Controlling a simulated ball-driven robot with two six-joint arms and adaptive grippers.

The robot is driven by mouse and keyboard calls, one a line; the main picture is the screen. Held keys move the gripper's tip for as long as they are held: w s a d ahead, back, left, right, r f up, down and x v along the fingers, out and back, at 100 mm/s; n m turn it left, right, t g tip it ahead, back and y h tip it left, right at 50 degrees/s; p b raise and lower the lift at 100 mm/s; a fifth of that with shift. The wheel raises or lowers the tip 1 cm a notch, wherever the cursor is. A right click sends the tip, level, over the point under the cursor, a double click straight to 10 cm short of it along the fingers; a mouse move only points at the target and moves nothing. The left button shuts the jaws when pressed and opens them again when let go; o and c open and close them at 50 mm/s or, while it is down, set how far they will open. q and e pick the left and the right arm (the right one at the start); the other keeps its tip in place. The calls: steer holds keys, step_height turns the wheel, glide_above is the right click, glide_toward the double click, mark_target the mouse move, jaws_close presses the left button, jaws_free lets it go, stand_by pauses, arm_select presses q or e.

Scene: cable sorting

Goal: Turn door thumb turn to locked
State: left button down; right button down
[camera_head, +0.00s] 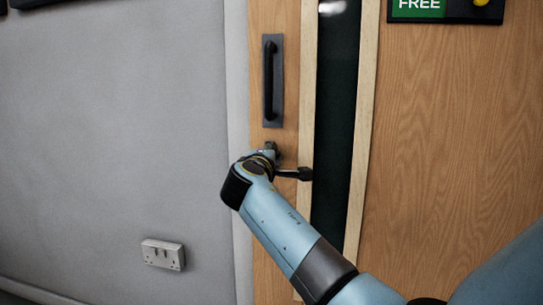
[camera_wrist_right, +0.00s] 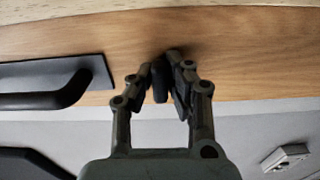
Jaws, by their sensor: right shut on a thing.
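The wooden door (camera_head: 285,75) stands ahead with a dark pull handle (camera_head: 270,82) upright on its edge. My right gripper (camera_head: 273,150) is at the door just below this handle. In the right wrist view its two fingers (camera_wrist_right: 165,74) are closed around the small dark thumb turn (camera_wrist_right: 160,84), which projects from the wood. The fingers cover part of the thumb turn, so its exact angle is hard to read. In the head view my gripper and wrist hide it. The pull handle also shows in the right wrist view (camera_wrist_right: 60,90), beside the gripper. My left gripper is out of view.
A narrow dark glass panel (camera_head: 337,100) runs down the door right of the handle. A green FREE sign (camera_head: 420,8) with a yellow knob (camera_head: 480,3) is at top right. The grey wall (camera_head: 120,130) on the left carries a white socket (camera_head: 163,254).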

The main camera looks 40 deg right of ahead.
steer(key=c, duration=1.4)
jaws_free()
steer(key=shift+o, duration=0.6)
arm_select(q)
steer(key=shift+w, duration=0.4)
arm_select(e)
steer(key=v, duration=0.7)
steer(key=shift+s+a, duration=0.2)
